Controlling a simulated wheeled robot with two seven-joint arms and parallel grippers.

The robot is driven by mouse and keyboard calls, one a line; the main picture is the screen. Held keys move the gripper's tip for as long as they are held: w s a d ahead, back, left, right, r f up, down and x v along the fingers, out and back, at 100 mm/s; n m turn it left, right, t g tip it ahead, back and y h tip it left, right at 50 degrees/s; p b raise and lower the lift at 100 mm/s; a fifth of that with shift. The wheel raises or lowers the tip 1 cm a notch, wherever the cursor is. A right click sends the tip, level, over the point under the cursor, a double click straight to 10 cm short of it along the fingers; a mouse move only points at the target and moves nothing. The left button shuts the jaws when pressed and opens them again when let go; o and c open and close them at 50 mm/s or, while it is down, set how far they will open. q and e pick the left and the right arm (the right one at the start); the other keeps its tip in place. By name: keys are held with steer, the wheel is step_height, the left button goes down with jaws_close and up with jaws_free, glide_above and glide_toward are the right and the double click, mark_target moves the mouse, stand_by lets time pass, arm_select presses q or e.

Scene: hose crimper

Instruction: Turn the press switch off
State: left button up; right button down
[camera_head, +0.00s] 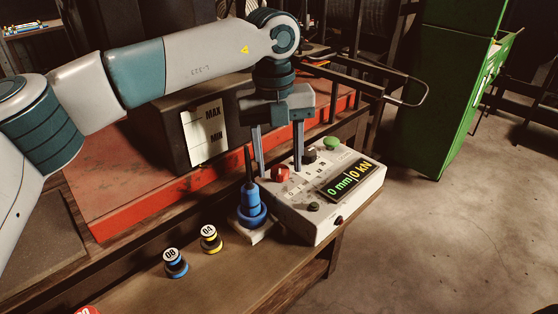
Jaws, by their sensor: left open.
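The press's white control box (312,226) stands on the wooden bench, with a lit display (349,182) reading 0 mm and 0 kN. A red knob (281,174), a green button (331,143) and a black knob (310,156) are on its top. A small red-and-black switch (338,220) is on its front side; its position is too small to tell. My left gripper (280,171) points down over the box's rear left part, its two fingers apart on either side of the red knob in the picture. Whether they touch it I cannot tell. My right gripper is not in view.
A blue tool in a holder (250,207) stands close to the box's left side. Die pieces marked 08 (175,263) and 04 (210,239) stand on the bench (236,279). A dark block marked MAX and MIN (172,140) is behind. A green cabinet (432,95) is at right.

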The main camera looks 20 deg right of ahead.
mark_target(275, 169)
arm_select(q)
step_height(275, 169, up, 17)
steer(key=shift+a, duration=0.4)
steer(key=shift+w, duration=0.1)
stand_by(0.4)
